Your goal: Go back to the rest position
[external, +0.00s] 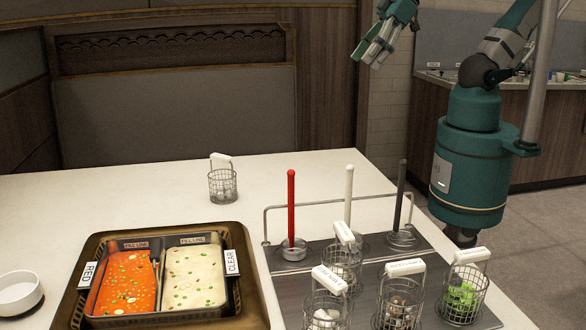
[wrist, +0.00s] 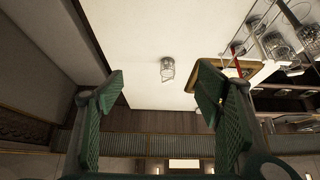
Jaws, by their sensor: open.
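My gripper (external: 373,53) is open and empty, high above the far right side of the table in the external view. In the wrist view its two green fingers (wrist: 160,92) stand wide apart with nothing between them. A wire basket (external: 222,184) with a white handle and pale round items stands alone on the table (external: 120,203), well below and to the left of my gripper. That basket also shows in the wrist view (wrist: 167,72), small and far below.
A two-part pot (external: 244,275) holds red and pale broth, labelled RED and CLEAR. Several filled baskets, one with greens (external: 462,296), stand in a metal rack (external: 283,272). Red (external: 291,205), white (external: 348,195) and dark (external: 401,200) upright handles stand behind them. A white bowl (external: 18,294) is at left.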

